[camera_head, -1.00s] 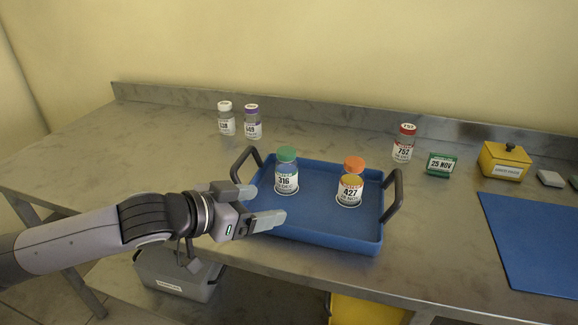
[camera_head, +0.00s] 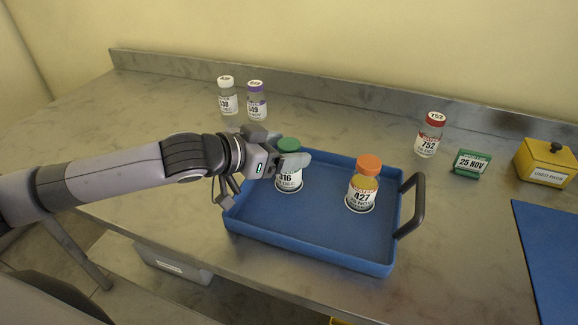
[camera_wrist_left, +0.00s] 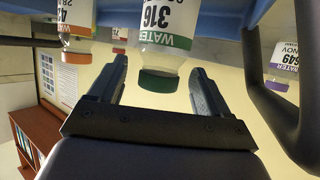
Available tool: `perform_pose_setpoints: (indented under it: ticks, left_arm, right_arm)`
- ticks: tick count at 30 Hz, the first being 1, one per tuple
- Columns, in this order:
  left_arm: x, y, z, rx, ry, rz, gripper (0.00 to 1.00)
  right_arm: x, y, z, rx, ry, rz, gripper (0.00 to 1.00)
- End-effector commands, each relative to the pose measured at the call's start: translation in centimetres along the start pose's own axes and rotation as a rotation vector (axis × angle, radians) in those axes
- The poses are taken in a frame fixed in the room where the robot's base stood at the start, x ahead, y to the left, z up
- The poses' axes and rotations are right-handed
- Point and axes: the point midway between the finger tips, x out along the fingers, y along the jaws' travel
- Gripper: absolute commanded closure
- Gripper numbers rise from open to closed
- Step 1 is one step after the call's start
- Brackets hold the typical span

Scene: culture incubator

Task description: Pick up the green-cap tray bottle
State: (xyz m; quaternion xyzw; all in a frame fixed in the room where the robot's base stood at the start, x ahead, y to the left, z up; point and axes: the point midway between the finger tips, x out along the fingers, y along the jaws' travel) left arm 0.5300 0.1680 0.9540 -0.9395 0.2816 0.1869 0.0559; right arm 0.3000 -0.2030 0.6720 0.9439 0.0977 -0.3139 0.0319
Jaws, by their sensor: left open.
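The green-cap bottle (camera_head: 289,178), labelled 316, stands upright in the left part of the blue tray (camera_head: 310,232). My left gripper (camera_head: 288,148) is at its cap, with the near finger across the upper part of the bottle. In the left wrist view, the picture is upside down and the green cap (camera_wrist_left: 158,80) lies between the two open fingers (camera_wrist_left: 155,88). I cannot tell whether either finger touches it. The orange-cap bottle (camera_head: 362,190), labelled 427, stands in the tray to the right. My right gripper is not in view.
A white-cap bottle (camera_head: 228,100) and a purple-cap bottle (camera_head: 257,104) stand behind the tray. A red-cap bottle (camera_head: 429,138), a green date block (camera_head: 471,163) and a yellow box (camera_head: 546,164) are at the right. The tray's right handle (camera_head: 418,207) stands up.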

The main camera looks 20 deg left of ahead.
Motion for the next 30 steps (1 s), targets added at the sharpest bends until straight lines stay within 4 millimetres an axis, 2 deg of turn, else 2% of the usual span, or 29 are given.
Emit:
perform_pose_setpoints:
  ticks: [3,6,15,16,17,21,30]
  left_arm:
    - [1.7,0.1,0.0,-0.001,0.002,0.0,0.22]
    - [2.6,0.1,0.0,-0.001,0.001,0.0,0.22]
    - [3.1,0.1,0.0,0.0,0.0,-0.001,0.22]
    - [3.1,0.1,0.0,0.0,0.0,-0.001,0.25]
    - [3.0,0.1,0.0,0.0,0.0,-0.001,0.35]
    - [3.0,0.1,0.1,0.0,0.0,-0.001,0.81]
    - [3.0,0.1,-0.1,0.0,0.001,-0.001,0.82]
  right_arm:
    - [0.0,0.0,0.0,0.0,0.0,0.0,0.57]
    - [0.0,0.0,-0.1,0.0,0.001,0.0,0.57]
    - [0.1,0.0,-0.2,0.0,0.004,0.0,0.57]
    - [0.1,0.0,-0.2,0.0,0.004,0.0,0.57]
    - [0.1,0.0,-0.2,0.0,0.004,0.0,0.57]
    - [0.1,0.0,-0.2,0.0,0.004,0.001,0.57]
    - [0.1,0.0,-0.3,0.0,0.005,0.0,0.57]
